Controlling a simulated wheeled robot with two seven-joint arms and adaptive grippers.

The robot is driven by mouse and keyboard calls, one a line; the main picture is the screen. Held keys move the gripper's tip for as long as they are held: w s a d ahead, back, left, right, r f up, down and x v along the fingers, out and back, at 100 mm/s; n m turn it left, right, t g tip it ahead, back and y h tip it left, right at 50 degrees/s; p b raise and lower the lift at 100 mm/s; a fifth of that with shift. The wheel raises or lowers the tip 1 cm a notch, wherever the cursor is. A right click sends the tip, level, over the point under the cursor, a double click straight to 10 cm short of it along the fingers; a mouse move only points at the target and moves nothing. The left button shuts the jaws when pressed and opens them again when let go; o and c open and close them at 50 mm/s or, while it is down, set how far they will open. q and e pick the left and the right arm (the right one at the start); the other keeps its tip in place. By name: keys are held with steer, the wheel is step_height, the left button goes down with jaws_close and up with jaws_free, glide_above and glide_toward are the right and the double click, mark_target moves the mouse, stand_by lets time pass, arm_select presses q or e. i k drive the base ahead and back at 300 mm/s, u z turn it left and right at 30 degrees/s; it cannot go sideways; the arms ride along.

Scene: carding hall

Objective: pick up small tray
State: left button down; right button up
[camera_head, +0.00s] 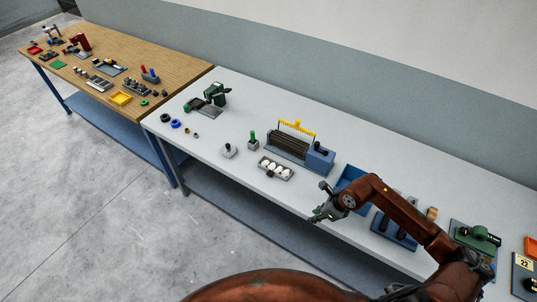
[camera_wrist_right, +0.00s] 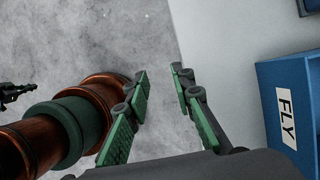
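A small grey tray (camera_head: 275,168) with several white round pieces in it sits on the white table, near its front edge. It is not seen in the right wrist view. My right gripper (camera_head: 318,203) is to the right of this tray, over the table's front edge and apart from it. In the right wrist view its green-padded fingers (camera_wrist_right: 160,74) stand apart with nothing between them; floor and the table edge show beyond. My left gripper is not seen in the head view. A dark piece at the left edge of the right wrist view may be part of it.
A blue bin (camera_wrist_right: 269,92) labelled FLY is right of the gripper. A yellow-handled roller device (camera_head: 288,147) stands behind the tray. A small green-knobbed block (camera_head: 253,142) is left of it. A wooden table (camera_head: 185,72) with several items stands at the far left.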

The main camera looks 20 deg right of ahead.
mark_target(284, 172)
steer(key=i, duration=1.05)
